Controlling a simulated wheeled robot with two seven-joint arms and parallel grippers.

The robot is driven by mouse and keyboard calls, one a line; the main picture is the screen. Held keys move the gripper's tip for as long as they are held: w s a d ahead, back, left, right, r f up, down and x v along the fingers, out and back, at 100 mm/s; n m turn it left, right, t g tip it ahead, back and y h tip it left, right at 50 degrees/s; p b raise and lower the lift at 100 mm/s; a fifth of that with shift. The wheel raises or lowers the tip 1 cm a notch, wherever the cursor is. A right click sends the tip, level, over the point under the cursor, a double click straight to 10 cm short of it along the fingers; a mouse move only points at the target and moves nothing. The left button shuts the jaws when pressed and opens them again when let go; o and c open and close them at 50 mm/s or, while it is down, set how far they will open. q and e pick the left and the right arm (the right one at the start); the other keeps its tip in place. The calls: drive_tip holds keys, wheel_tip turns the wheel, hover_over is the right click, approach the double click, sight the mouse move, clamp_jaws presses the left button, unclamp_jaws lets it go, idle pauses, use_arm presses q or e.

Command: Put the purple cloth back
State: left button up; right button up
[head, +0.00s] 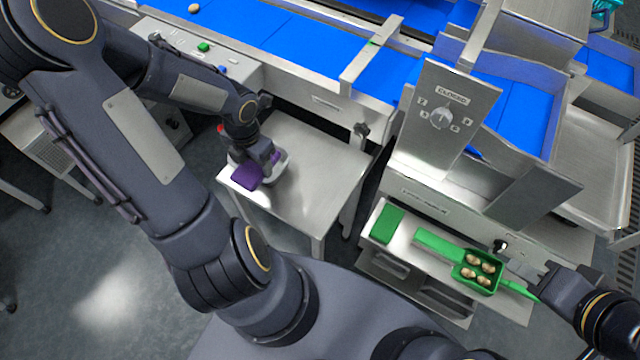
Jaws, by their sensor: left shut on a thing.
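The purple cloth (246,177) is a small dark purple piece at the left edge of the small steel table (320,150). My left gripper (264,170) is over that table and shut on the cloth. A white dish or holder (281,163) shows partly behind the gripper, mostly hidden by it. I cannot tell whether the cloth touches it or the table. My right gripper (512,263) is at the lower right, beside a green tray (497,285) holding several pale brown dates. Its fingers are too small to tell open from shut.
A blue conveyor (290,40) runs across the back, with a control box (200,50) at its left end. A steel panel with a dial (440,118) stands right of the table. The table's right part is clear.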

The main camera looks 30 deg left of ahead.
use_arm(q)
drive_tip(key=w+d+f+b, duration=0.1)
drive_tip(key=d+f+b, duration=0.2)
drive_tip(key=d+b, duration=0.15)
drive_tip(key=b, duration=0.3)
hover_over(313, 201)
drive_tip(key=a, duration=0.1)
wheel_tip(313, 201, down, 6)
drive_tip(key=shift+s+a+r, duration=0.1)
drive_tip(key=shift+r, duration=0.05)
drive_tip(key=shift+d+f, duration=0.3)
drive_tip(key=shift+f, duration=0.05)
drive_tip(key=shift+d+f+b, duration=0.2)
drive_tip(key=shift+f+b, duration=0.6)
drive_tip(key=shift+f, duration=0.9)
drive_tip(key=shift+f, duration=0.1)
drive_tip(key=o, duration=0.9)
drive_tip(key=shift+o, duration=0.2)
